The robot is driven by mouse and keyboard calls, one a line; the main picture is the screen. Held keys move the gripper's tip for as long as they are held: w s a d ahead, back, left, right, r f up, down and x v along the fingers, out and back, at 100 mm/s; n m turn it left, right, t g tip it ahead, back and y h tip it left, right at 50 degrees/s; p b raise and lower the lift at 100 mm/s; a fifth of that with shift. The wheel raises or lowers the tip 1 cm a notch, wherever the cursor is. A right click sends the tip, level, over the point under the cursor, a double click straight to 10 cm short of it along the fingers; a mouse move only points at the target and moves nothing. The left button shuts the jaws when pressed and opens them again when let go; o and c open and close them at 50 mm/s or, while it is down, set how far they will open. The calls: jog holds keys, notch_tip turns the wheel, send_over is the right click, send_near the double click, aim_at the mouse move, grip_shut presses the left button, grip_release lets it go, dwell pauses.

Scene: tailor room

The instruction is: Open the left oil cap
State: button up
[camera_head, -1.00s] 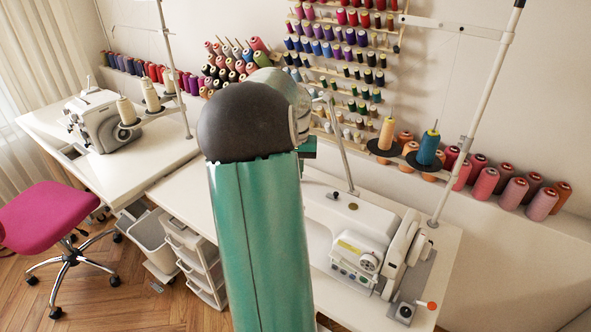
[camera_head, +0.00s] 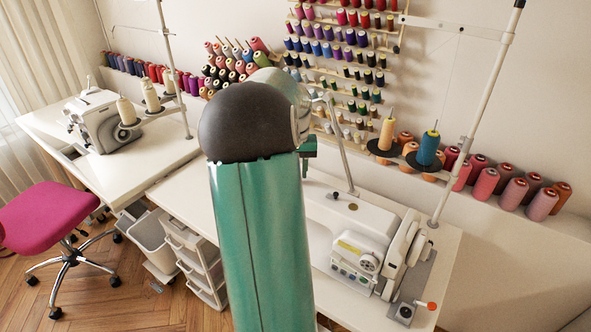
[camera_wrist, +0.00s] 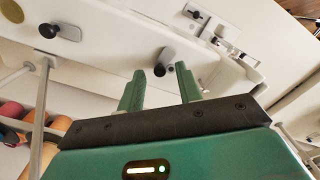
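The white sewing machine (camera_head: 350,215) stands on the right-hand table, with a small dark round piece (camera_head: 352,206) on its top. In the wrist view, a dark, short cylindrical cap (camera_wrist: 164,60) sticks out from the white machine surface. I cannot tell for sure whether it is the left oil cap. My gripper (camera_wrist: 160,70) is open, its two green fingers apart and empty. The cap lies just beyond the fingertips, roughly in line with the gap, with no contact visible. In the head view, my green arm hides most of the gripper.
A dark knob (camera_wrist: 47,31) and a thread stand pole (camera_wrist: 42,110) are on the left in the wrist view. The upright pole (camera_head: 480,110) and thread cones (camera_head: 428,150) stand behind the machine. A pink chair (camera_head: 45,218) is at the left.

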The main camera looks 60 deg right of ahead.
jog(key=shift+r, duration=0.15)
notch_tip(320, 180, up, 14)
jog(key=shift+f, duration=0.2)
jog(key=shift+a, duration=0.1)
dwell(0.6)
jog(key=w+a+r+n+t, duration=0.1)
jog(key=w+a+n, duration=0.3)
jog(key=a, duration=0.9)
jog(key=w+a+r+n+t, duration=0.1)
jog(key=w+a+n+t, duration=0.1)
jog(key=w+a, duration=0.8)
jog(key=s+a+f+n+t, duration=0.1)
jog(key=s+a+n, duration=0.1)
jog(key=a, duration=0.7)
jog(key=s+a+f+n, duration=0.2)
jog(key=s+a, duration=0.2)
jog(key=a, duration=0.5)
jog(key=s+a+f+n+t, duration=0.1)
jog(key=s+a, duration=0.3)
jog(key=a, duration=0.4)
jog(key=shift+a+f+n+t, duration=0.3)
jog(key=shift+a+f+n, duration=0.1)
jog(key=shift+f+n, duration=0.4)
jog(key=shift+d, duration=0.15)
